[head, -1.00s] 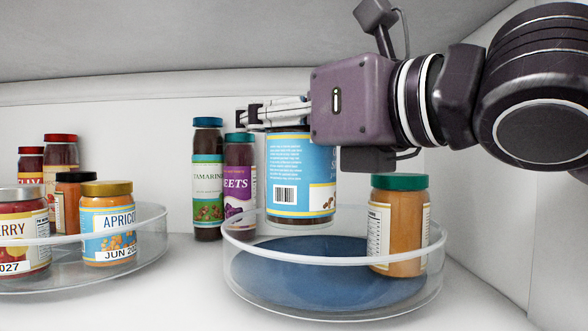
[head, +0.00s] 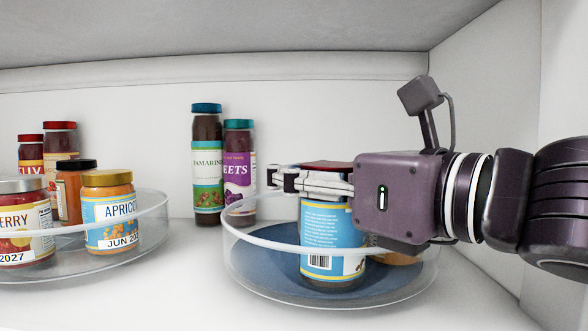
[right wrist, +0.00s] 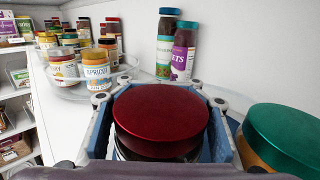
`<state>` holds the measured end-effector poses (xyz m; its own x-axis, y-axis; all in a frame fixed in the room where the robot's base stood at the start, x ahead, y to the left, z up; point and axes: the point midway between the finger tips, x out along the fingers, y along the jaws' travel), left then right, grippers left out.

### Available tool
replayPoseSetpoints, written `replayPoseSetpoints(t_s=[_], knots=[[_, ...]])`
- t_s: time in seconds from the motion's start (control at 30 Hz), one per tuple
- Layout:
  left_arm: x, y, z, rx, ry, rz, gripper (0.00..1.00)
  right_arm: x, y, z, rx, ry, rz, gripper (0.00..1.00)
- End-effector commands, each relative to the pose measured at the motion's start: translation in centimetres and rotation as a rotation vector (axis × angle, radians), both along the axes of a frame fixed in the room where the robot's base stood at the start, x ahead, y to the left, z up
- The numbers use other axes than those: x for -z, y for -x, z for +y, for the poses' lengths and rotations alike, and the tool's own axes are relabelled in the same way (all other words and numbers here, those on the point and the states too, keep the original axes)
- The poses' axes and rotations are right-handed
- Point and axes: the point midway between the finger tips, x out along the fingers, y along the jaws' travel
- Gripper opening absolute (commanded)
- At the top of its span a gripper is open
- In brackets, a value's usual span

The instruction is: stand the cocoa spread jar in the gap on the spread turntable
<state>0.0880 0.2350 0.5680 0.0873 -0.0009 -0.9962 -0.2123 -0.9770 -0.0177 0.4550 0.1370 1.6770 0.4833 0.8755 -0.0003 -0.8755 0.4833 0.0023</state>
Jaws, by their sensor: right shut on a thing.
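The cocoa spread jar (head: 325,243), with a blue label, barcode and dark red lid, is upright inside the rim of the clear turntable with a blue base (head: 262,270). Its bottom is low over the base; I cannot tell whether it touches. My right gripper (head: 312,180) is shut on the jar near its lid, reaching in from the right. In the right wrist view the red lid (right wrist: 160,118) sits between the fingers. An orange jar with a green lid (right wrist: 288,138) stands close to the right; in the head view my gripper mostly hides it. My left gripper is not in view.
A tamarind jar (head: 207,165) and a beets jar (head: 240,175) stand behind the turntable. A second clear turntable (head: 150,228) at left holds several jars, including an apricot one (head: 110,215). A side wall (head: 480,110) bounds the right, and a shelf ceiling hangs above.

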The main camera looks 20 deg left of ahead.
Motion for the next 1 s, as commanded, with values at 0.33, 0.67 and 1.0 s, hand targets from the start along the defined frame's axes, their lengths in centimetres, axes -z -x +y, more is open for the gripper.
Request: replayPoseSetpoints(t_s=[0.33,0.67,1.0], knots=[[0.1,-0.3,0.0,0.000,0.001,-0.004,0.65,0.3,0.0,0.0,0.000,0.001,0.000,0.41],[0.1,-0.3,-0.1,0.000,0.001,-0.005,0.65,0.2,0.0,0.0,0.000,0.000,-0.001,0.55],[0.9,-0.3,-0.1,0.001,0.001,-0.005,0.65,0.1,1.3,-2.4,0.002,-0.002,-0.003,0.55]])
